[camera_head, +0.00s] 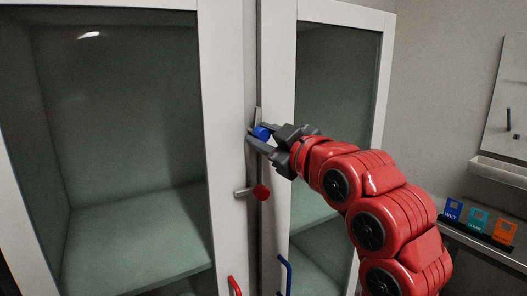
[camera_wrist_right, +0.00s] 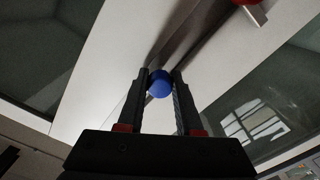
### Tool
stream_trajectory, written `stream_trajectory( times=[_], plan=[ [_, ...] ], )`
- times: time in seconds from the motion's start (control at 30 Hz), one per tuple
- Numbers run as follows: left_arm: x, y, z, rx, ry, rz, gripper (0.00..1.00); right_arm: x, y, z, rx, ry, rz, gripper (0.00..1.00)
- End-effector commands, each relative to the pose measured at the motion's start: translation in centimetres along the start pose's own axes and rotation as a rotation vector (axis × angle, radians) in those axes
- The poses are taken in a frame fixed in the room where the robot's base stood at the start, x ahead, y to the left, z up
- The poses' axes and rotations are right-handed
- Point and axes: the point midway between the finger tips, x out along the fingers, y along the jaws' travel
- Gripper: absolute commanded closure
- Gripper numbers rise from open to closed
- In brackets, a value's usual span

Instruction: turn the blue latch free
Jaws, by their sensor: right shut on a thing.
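In the right wrist view the blue knob (camera_wrist_right: 160,84) lies between the two fingertips of my right gripper (camera_wrist_right: 160,82). Part of the latch behind the knob is hidden by the fingers in the head view. My left gripper is in neither view.
A red handle (camera_head: 235,286) and a blue handle (camera_head: 285,274) are at the bottom. Blue, teal and orange cards (camera_head: 478,221) stand on a bench at the right.

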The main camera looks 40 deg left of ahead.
Motion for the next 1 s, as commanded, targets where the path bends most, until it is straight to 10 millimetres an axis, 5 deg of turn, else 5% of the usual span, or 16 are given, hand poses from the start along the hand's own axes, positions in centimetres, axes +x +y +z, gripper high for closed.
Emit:
stream_trajectory(
  times=[0.3, 0.97, 1.0],
  plan=[
    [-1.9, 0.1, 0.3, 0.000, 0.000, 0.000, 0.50, -0.1, 0.0, -0.1, -0.170, 0.005, 0.002, 1.00],
    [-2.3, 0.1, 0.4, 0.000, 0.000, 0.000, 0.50, -0.1, 0.1, -0.3, -0.228, 0.006, 0.003, 1.00],
    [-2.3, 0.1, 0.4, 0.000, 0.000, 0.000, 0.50, -0.1, 0.1, -0.3, -0.228, 0.006, 0.003, 0.62]
  ],
)
